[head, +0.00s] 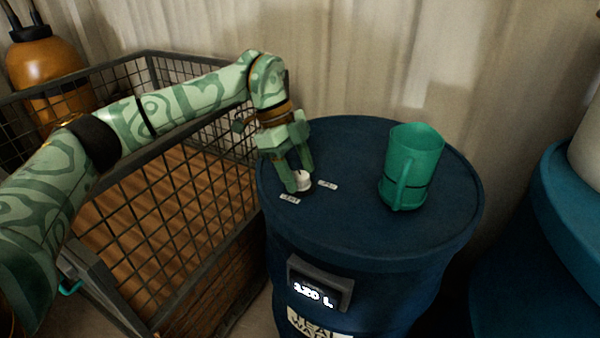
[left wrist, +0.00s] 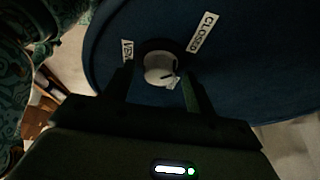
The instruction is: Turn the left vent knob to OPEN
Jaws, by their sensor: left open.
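The vent knob (head: 303,182) is a small white round knob on top of the dark blue drum (head: 345,235). In the left wrist view the knob (left wrist: 158,66) has a dark mark on its face towards the lower right. A CLOSED label (left wrist: 203,32) lies to its upper right; another label (left wrist: 127,50) lies to its left, partly cut off and hard to read. My left gripper (head: 299,180) is open and points down, with its fingers around the knob. I cannot tell whether they touch it. My right gripper is not in view.
A green jug (head: 411,168) stands on the drum lid, right of the knob. A wire-mesh crate (head: 150,52) stands left of the drum, under my left arm. An orange tank (head: 45,62) is behind it. A blue drum (head: 560,215) is at the right.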

